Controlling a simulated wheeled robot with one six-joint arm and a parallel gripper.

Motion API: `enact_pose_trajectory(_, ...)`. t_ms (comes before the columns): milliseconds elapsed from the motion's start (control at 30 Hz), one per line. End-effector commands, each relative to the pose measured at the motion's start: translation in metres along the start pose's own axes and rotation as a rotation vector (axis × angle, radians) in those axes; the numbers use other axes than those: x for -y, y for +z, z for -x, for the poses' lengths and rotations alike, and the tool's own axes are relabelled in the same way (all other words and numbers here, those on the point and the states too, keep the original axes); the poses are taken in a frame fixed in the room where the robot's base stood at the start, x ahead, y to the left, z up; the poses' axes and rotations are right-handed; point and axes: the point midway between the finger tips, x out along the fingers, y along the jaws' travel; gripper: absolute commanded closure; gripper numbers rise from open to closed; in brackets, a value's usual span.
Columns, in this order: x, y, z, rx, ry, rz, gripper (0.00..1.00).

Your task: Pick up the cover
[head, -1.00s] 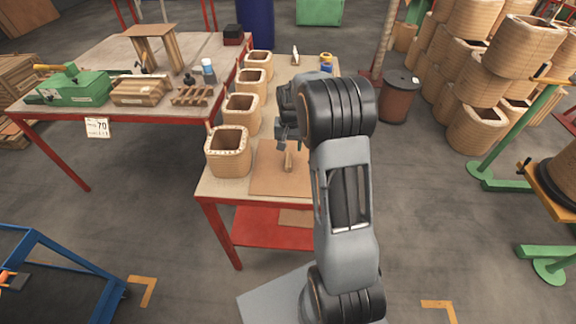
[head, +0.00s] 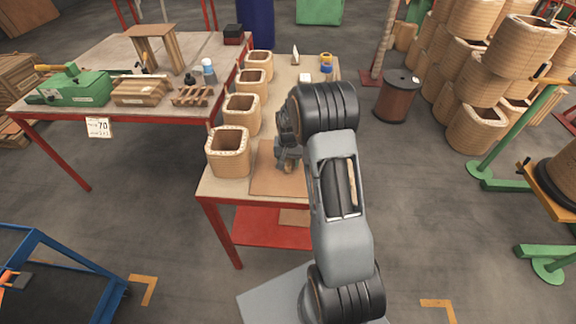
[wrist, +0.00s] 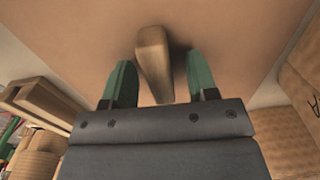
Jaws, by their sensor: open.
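The cover (head: 272,182) is a flat brown square board lying on the near end of the narrow table. Its upright wooden handle (wrist: 153,62) shows in the wrist view, between the two green fingers. My gripper (head: 288,163) is over the cover in the head view and hides most of the handle. In the wrist view my gripper (wrist: 160,70) is open, with a gap visible on the right side of the handle. The left finger is closer to the handle, and I cannot tell if it touches.
A row of wound coils stands along the table's left edge, the nearest coil (head: 228,155) just left of the cover. A blue-and-yellow item (head: 326,66) and a small white item (head: 305,78) are at the far end. A wider table (head: 120,50) adjoins on the left.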

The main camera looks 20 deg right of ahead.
Motion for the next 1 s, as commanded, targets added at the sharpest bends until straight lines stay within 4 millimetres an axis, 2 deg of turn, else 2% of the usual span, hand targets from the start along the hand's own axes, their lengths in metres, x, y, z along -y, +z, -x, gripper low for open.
enact_pose_trajectory(67, 0.0000, 0.0000, 0.0001, 0.000, 0.000, 0.000, 0.47)
enact_pose_trajectory(600, 0.0001, 0.0000, 0.0003, 0.000, 0.000, 0.000, 0.98)
enact_pose_trajectory(1000, 0.0003, -0.0005, 0.0024, -0.002, -0.001, 0.000, 1.00)
